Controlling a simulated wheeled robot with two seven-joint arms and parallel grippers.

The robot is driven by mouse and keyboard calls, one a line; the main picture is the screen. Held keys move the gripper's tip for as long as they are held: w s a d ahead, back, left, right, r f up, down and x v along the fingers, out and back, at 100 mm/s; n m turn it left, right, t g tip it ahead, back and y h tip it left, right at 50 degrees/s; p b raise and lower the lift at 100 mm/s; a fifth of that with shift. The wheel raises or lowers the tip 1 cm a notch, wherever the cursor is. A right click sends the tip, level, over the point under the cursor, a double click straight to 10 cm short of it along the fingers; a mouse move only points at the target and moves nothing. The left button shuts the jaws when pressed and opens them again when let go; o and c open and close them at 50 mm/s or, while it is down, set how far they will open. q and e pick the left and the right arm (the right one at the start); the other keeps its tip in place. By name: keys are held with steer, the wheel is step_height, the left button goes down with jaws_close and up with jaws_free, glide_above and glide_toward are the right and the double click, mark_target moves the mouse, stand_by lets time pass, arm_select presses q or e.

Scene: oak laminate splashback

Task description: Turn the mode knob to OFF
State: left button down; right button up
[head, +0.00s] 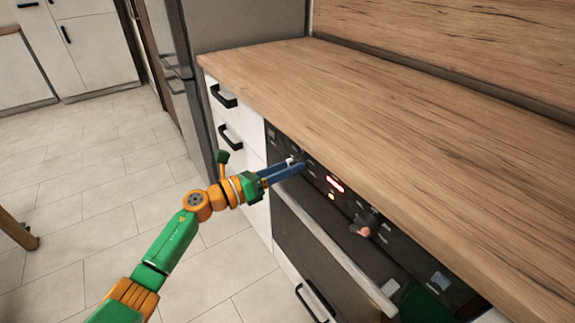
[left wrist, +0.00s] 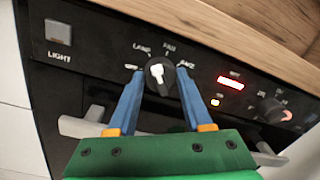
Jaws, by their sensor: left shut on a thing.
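The mode knob (left wrist: 158,76) is a round dark knob with a white pointer, on the black oven panel (left wrist: 100,42). Labels around it look like OFF at the left, LAMP, FAN and BAKE at the right. The pointer's marked end faces up, roughly between LAMP and FAN; its exact setting is hard to tell. My left gripper (left wrist: 160,84) is shut on the knob, one blue finger on each side. In the head view my left gripper (head: 288,170) reaches the panel and mostly hides the knob. My right gripper is not in view.
A red lit display (head: 335,184) and a second knob (head: 362,227) are right of the mode knob. A LIGHT button (left wrist: 58,32) is at the left. The oven handle (head: 335,250) runs below, and the wooden worktop (head: 390,110) overhangs above.

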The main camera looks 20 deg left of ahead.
arm_select(q)
steer(key=n+p, duration=0.2)
steer(key=n, duration=0.4)
steer(key=shift+n, duration=0.4)
steer(key=n+p, duration=0.1)
steer(key=n, duration=0.2)
steer(key=shift+t, duration=0.3)
steer(key=shift+n+p, duration=0.75)
steer(key=shift+n, duration=0.95)
steer(key=shift+f+y, duration=0.1)
steer(key=shift+y, duration=0.2)
steer(key=shift+c, duration=1.6)
jaws_free()
steer(key=shift+d, duration=0.1)
steer(key=v, duration=0.7)
steer(key=shift+f+n, duration=0.15)
steer(key=shift+n, duration=0.15)
